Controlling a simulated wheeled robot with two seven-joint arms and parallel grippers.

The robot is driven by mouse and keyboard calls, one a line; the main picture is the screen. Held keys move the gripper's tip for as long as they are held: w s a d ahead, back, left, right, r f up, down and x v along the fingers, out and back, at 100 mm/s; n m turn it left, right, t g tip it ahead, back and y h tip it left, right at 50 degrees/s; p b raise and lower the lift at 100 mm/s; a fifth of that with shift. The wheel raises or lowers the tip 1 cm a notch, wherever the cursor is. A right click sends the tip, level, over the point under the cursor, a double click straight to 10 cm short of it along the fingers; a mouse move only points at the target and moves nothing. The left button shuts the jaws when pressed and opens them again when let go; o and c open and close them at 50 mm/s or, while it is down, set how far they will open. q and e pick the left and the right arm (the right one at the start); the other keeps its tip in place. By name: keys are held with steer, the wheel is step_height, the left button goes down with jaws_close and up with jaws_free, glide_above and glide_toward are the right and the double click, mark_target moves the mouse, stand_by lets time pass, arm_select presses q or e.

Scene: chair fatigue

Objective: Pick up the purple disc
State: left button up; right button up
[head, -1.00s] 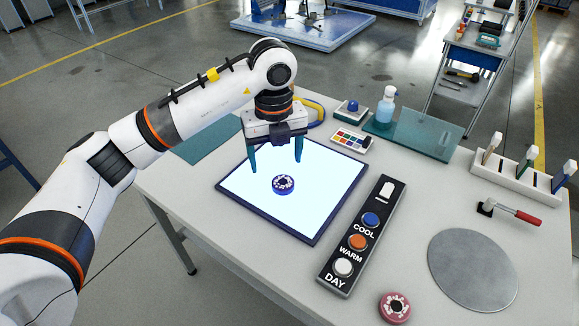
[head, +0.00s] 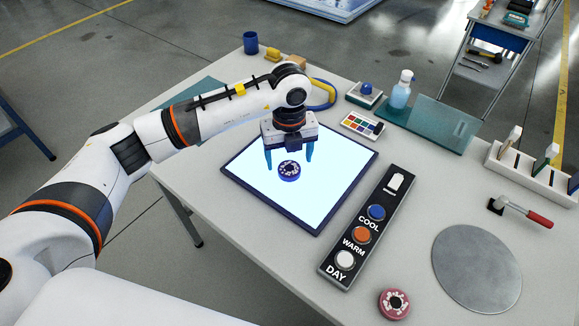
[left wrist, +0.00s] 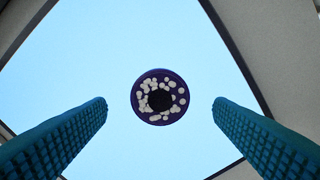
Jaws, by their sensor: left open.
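The purple disc (head: 289,171) lies flat on the bright lit panel (head: 335,165), with white spots around a dark centre. My left gripper (head: 288,164) is open, its two teal fingers pointing down on either side of the disc as seen from the head. In the left wrist view the purple disc (left wrist: 160,97) sits between the open fingers (left wrist: 160,115), apart from both, with lit panel showing on each side. How high the fingertips are above the panel is hard to tell. My right gripper is not in view.
A button box (head: 366,232) marked COOL, WARM and DAY stands right of the panel. A pink disc (head: 394,304) lies at the front edge, near a round grey plate (head: 477,268). A colour palette (head: 362,126) and a spray bottle (head: 400,92) stand behind.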

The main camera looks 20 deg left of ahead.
mark_target(289, 167)
arm_select(q)
steer(key=shift+f, duration=1.5)
steer(key=shift+c, duration=0.6)
steer(key=shift+r, duration=0.1)
steer(key=c, duration=1.1)
